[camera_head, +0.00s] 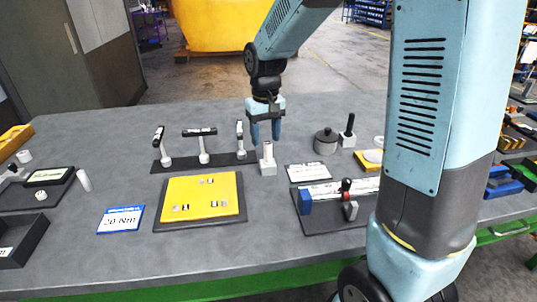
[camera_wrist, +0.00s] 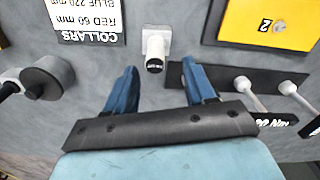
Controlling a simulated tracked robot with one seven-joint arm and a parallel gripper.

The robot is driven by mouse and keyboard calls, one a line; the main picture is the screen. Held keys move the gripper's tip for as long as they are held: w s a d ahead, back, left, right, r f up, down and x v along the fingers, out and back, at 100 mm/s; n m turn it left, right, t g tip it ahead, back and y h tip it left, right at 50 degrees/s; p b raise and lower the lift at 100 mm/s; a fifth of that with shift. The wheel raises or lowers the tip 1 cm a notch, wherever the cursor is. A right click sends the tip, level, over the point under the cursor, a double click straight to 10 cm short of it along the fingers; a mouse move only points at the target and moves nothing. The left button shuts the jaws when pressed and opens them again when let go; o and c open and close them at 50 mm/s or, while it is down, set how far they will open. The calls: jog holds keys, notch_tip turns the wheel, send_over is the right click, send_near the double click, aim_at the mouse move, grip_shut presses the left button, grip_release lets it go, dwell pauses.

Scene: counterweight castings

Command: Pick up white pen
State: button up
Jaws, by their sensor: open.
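I cannot tell whether this post is also a pen in a holder. My gripper (camera_head: 265,132) is open and empty, pointing down just above and behind this post. In the wrist view my gripper (camera_wrist: 160,70) has its two blue fingers apart, with the post beyond and between them.
A black rack (camera_head: 180,167) with several hammer-like tools stands left of the post. A yellow board (camera_head: 202,197) and a "20 Nm" card (camera_head: 121,219) lie in front. The front left bench is partly clear.

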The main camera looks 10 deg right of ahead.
aim_at(268, 152)
jog(key=shift+s+d+f, duration=0.1)
jog(key=shift+d+f, duration=0.05)
jog(key=shift+f, duration=1.45)
jog(key=shift+s+d+f, duration=0.1)
jog(key=shift+d+f, duration=0.05)
jog(key=shift+f, duration=1.4)
grip_shut()
jog(key=shift+w+r, duration=0.1)
